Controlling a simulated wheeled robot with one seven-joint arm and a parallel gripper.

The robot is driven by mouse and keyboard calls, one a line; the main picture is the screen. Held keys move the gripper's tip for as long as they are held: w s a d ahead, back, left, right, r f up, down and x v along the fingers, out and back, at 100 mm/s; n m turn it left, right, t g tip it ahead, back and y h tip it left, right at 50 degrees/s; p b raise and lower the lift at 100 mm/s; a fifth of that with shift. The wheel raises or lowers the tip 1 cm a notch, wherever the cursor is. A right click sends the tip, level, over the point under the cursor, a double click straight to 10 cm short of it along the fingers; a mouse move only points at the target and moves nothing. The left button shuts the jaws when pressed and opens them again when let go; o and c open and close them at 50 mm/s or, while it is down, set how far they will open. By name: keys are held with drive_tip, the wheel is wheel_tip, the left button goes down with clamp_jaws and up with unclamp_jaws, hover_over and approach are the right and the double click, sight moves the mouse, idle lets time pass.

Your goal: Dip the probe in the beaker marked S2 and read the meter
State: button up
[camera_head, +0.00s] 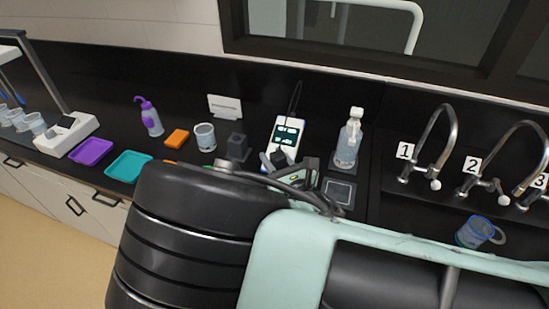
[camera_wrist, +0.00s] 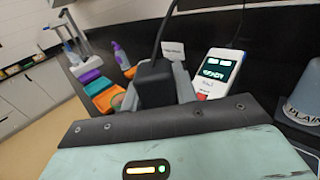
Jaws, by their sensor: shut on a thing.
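My gripper (camera_wrist: 157,88) is shut on the probe's black handle (camera_wrist: 153,80), and a thin dark cable rises from it. In the head view the probe (camera_head: 280,157) is just in front of the meter, partly behind my arm; its tip is hidden. The white meter (camera_head: 287,133) stands against the back wall with a dark screen lit in green; it also shows in the wrist view (camera_wrist: 219,72). Its text is too small to read surely. A clear beaker (camera_head: 205,137) stands left of the meter. Several beakers (camera_head: 36,123) stand at the far left. I cannot read an S2 mark on any.
A purple tray (camera_head: 91,151), teal tray (camera_head: 129,166), orange block (camera_head: 177,138) and purple-capped bottle (camera_head: 150,118) lie left. A clear bottle (camera_head: 348,142) stands right of the meter.

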drive_tip(key=shift+f, duration=0.15)
drive_tip(key=shift+f+b, duration=0.6)
drive_tip(key=shift+b, duration=0.05)
idle(0.4)
wheel_tip(320, 180, down, 7)
drive_tip(key=b, duration=0.6)
idle(0.7)
drive_tip(key=shift+r, duration=0.15)
idle(1.8)
drive_tip(key=shift+r+p, duration=3.4)
drive_tip(key=shift+r, duration=1.15)
